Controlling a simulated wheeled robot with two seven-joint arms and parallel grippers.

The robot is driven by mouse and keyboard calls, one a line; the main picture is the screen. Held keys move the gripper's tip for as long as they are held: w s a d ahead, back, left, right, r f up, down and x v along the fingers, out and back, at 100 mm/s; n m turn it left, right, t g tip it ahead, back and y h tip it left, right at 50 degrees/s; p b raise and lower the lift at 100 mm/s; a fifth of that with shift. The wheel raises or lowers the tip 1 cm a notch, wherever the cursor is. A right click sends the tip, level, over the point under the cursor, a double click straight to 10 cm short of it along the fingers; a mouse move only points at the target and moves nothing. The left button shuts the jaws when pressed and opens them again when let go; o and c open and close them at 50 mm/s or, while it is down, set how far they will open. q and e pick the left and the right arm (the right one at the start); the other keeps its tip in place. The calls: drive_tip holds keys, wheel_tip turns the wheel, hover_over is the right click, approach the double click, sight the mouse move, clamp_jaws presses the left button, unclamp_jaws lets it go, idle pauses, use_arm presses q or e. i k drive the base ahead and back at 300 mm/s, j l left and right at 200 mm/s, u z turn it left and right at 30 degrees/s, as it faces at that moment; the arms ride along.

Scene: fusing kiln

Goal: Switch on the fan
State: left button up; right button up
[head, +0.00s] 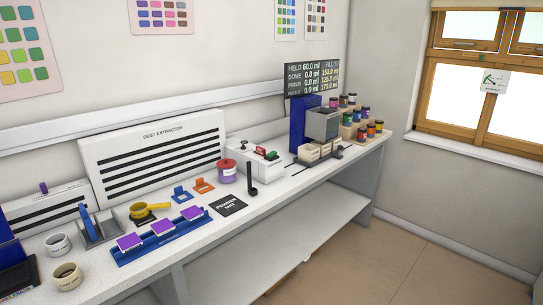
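A white panel labelled DUST EXTRACTOR (150,134) with dark horizontal slots stands against the wall at the back of the bench. No other thing that looks like a fan shows. To its right sits a white box (262,165) with a green part and a red part (272,156) on top. I cannot tell whether these are switches or which state they are in. Neither of my grippers is in view.
A display (312,79) and several small jars stand at the far right.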

sight(273, 154)
drive_tip(key=i+l+z, duration=0.15)
drive_tip(key=i+z, duration=0.25)
drive_tip(key=i, duration=0.45)
drive_tip(key=i+j+z, duration=0.1)
drive_tip(key=i+z, duration=0.25)
drive_tip(key=i, duration=0.55)
